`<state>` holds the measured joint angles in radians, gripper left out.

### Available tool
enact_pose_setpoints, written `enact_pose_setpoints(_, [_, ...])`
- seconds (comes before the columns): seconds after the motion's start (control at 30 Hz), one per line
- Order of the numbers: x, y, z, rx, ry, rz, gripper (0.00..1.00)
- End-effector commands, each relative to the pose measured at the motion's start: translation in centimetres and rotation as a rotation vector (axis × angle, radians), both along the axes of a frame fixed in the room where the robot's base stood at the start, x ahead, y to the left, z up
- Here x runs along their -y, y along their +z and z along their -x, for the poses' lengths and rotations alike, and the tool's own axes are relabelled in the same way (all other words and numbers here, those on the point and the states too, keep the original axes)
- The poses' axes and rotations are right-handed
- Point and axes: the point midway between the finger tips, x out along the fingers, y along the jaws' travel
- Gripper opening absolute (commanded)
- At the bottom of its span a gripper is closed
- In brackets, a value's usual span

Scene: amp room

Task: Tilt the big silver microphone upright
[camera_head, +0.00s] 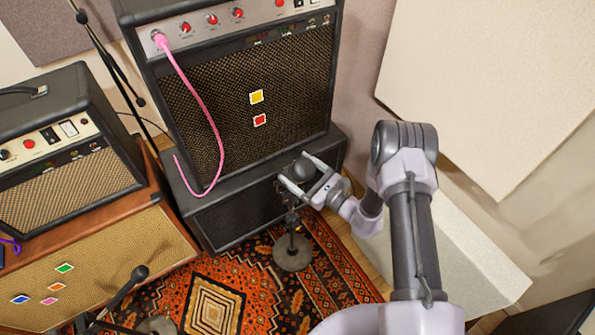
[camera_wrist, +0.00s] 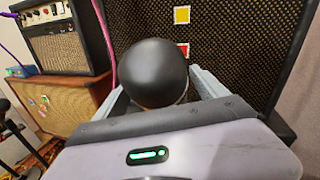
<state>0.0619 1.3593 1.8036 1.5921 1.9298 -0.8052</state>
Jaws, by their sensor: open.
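The big microphone (camera_head: 303,169) looks dark grey to black, with a rounded head, on a short stand whose round base (camera_head: 293,253) rests on the rug. It is in front of the tall amplifier. My gripper (camera_head: 294,168) is open, with one finger on each side of the microphone head. In the wrist view, the rounded head (camera_wrist: 155,72) fills the space between the two finger sides of my gripper (camera_wrist: 160,90). The gripper body hides its lower part there. I cannot tell whether the fingers touch it, nor its exact tilt.
The tall amplifier (camera_head: 230,100) with a pink cable (camera_head: 200,110) stands close behind the microphone. A smaller amplifier (camera_head: 60,150) sits on a brown cabinet (camera_head: 110,255) at left. Another black microphone (camera_head: 138,273) is at lower left. The patterned rug (camera_head: 215,300) covers the floor.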

Motion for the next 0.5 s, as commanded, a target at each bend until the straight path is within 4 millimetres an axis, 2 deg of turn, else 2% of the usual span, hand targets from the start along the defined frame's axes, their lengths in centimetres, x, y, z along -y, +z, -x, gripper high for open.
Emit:
enact_pose_setpoints(0.3, [-0.31, 0.04, -0.22, 0.001, 0.001, 0.001, 0.8])
enact_pose_setpoints(0.5, [-0.3, 0.03, -0.19, 0.0, 0.001, 0.0, 0.41])
